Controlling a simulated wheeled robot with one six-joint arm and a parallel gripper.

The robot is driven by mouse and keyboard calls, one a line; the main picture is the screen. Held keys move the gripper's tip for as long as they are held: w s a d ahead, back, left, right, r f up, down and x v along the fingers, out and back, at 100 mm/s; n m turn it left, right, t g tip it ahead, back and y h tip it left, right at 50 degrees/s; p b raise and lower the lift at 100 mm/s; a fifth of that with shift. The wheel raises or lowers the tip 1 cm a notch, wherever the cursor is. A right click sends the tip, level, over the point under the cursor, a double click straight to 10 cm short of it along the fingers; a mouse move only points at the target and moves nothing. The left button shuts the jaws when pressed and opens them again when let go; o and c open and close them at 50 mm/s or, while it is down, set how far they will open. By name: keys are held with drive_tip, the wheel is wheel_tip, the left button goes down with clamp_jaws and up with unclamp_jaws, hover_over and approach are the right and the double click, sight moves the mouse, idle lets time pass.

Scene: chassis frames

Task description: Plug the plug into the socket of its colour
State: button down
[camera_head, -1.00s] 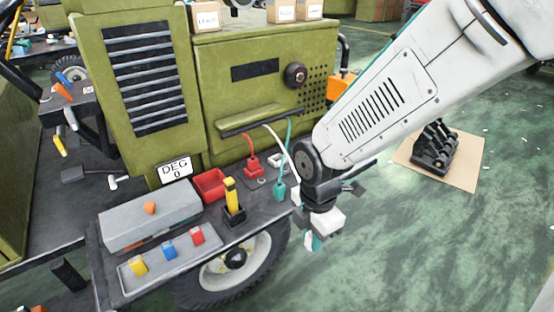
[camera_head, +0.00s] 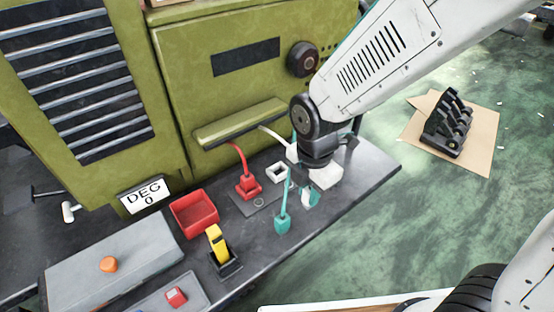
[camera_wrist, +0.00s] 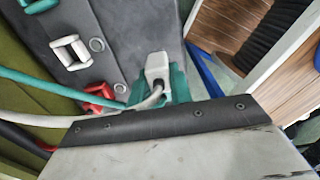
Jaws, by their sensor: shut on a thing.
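My gripper (camera_head: 308,197) hangs over the right part of the dark bench, just right of the teal plug. It is shut on a white plug, seen between its teal finger pads in the wrist view (camera_wrist: 157,68), with a white cable running off to the left. The white socket (camera_head: 277,172) is a square frame with an empty opening; it also shows in the wrist view (camera_wrist: 70,52). The held plug is apart from it. A red plug (camera_head: 248,188) stands at the red socket (camera_wrist: 100,95). A teal socket (camera_wrist: 38,5) is partly cut off by the frame edge.
A teal plug (camera_head: 283,222) with its cable stands on the bench close to my gripper. The green cabinet (camera_head: 240,90) rises behind. The bench (camera_head: 365,170) is clear to the right.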

drive_tip(key=w+a, duration=0.2)
drive_tip(key=w, duration=0.2)
drive_tip(key=w+a+f, duration=0.1)
drive_tip(key=w+a, duration=0.1)
drive_tip(key=w, duration=0.3)
drive_tip(key=w+a, duration=0.2)
drive_tip(key=w, duration=0.3)
drive_tip(key=shift+w+a+f, duration=0.1)
drive_tip(key=shift+a+f, duration=0.05)
drive_tip(key=shift+f, duration=0.1)
wheel_tip(320, 180, down, 4)
drive_tip(key=shift+r, duration=0.2)
drive_tip(key=c, duration=1.3)
unclamp_jaws()
drive_tip(key=shift+o, duration=0.2)
drive_tip(key=shift+r, duration=0.1)
